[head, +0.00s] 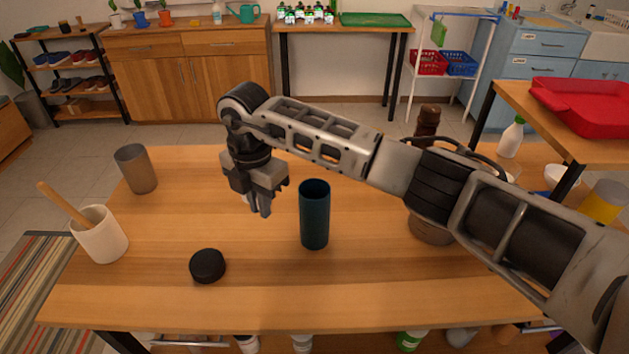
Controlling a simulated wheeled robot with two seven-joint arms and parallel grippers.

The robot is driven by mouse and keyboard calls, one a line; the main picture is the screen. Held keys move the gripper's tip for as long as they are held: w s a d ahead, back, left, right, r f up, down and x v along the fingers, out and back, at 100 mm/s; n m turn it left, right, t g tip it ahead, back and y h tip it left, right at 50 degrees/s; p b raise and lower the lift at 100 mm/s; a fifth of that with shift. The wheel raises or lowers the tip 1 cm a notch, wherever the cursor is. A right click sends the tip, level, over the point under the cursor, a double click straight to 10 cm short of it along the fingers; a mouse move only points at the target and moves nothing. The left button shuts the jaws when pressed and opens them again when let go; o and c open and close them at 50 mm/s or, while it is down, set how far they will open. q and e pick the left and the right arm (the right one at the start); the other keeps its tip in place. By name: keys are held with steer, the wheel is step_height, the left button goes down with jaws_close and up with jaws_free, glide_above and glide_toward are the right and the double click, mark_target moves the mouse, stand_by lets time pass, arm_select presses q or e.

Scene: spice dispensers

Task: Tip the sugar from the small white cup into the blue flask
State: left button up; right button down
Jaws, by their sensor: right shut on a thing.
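The blue flask (314,218) is a dark teal open cylinder, standing upright near the middle of the wooden table. My right gripper (262,208) points down just left of the flask, apart from it, with its fingers close together around something. Only a small pale sliver shows beside the fingers. It looks like part of the small white cup, which is otherwise hidden by the gripper, so its tilt and contents cannot be seen. My left gripper is not in view.
A black round lid (208,266) lies front left of the flask. A white pot (101,238) with a wooden handle and a grey-brown cup (136,170) stand at left. A brown bowl (432,232) and dark wooden mill (427,121) are partly behind my arm. The table front is clear.

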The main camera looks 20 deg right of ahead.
steer(key=m, duration=0.1)
steer(key=a+m, duration=0.1)
steer(key=m, duration=0.2)
steer(key=shift+w+a+r+m+p, duration=0.1)
steer(key=shift+a+r+m+p, duration=0.05)
steer(key=shift+a+m+p, duration=0.2)
steer(key=shift+d, duration=0.1)
steer(key=s+d+r+t+y, duration=0.2)
steer(key=d+y, duration=0.4)
steer(key=y, duration=0.3)
steer(key=shift+s+d+r+t+y, duration=0.2)
steer(key=shift+r+t+y, duration=0.1)
steer(key=shift+r+t, duration=0.4)
steer(key=shift+f+y, duration=0.25)
steer(key=shift+y, duration=0.15)
stand_by(0.3)
steer(key=shift+d+r+t+y, duration=0.25)
steer(key=shift+t+y, duration=0.25)
steer(key=shift+y, duration=0.6)
stand_by(0.5)
